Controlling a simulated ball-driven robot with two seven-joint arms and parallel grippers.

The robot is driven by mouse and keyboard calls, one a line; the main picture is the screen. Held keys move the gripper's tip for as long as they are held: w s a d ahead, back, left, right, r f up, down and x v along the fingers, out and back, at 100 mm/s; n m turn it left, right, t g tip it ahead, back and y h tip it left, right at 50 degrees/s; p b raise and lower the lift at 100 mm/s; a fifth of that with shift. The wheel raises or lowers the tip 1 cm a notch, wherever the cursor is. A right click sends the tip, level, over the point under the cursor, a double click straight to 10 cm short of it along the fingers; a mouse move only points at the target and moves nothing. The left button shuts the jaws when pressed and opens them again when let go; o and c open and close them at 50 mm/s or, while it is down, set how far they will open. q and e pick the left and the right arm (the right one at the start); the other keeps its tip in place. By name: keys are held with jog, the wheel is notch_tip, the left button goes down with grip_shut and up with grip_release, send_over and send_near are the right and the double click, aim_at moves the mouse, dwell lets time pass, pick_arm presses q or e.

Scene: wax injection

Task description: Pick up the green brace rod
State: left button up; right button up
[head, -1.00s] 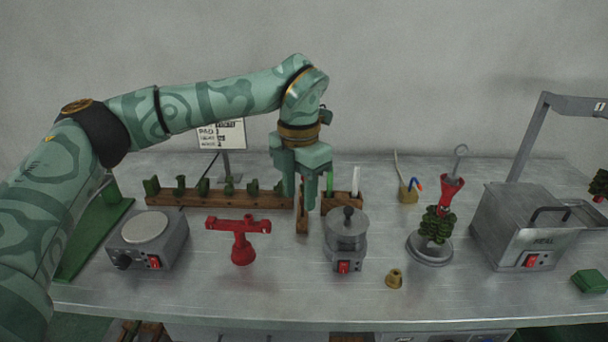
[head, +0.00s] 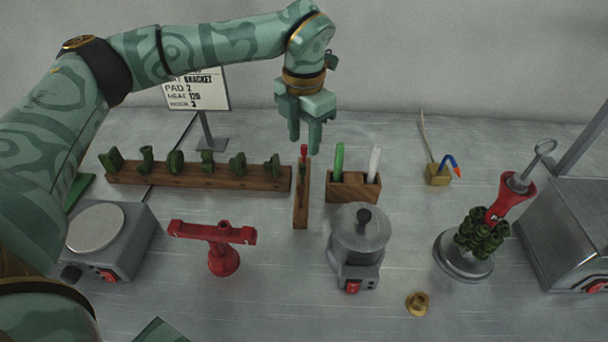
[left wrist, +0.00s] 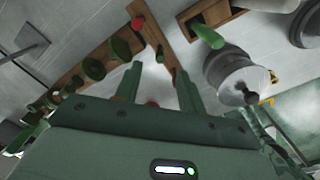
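The green brace rod (head: 339,160) stands upright in the left part of a small wooden block (head: 345,191), with a white rod (head: 374,163) beside it. In the left wrist view the green rod (left wrist: 208,35) shows to the right of the fingers, apart from them. My left gripper (head: 304,142) points down, up and to the left of the rod in the head view. Its two fingers are apart, and I see nothing held between them; in the left wrist view the open fingers (left wrist: 158,88) also show. My right gripper is in neither view.
A narrow wooden block (head: 301,212) with a red-tipped tool (head: 304,152) stands just left of the rod's block. A long wooden rack (head: 200,178) with several green parts lies further left. A lidded grey pot (head: 358,240) stands in front.

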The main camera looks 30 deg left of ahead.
aim_at(302, 165)
pick_arm(q)
notch_tip(302, 165, down, 4)
jog(key=shift+w+r+b, duration=0.1)
jog(key=shift+b, duration=0.25)
jog(key=shift+f, duration=0.4)
jog(key=f, duration=0.1)
jog(key=f+b, duration=0.1)
jog(key=f, duration=0.1)
jog(key=f+b, duration=0.1)
jog(key=shift+s+f, duration=0.35)
jog(key=shift+f, duration=0.25)
jog(key=shift+r, duration=0.15)
grip_shut()
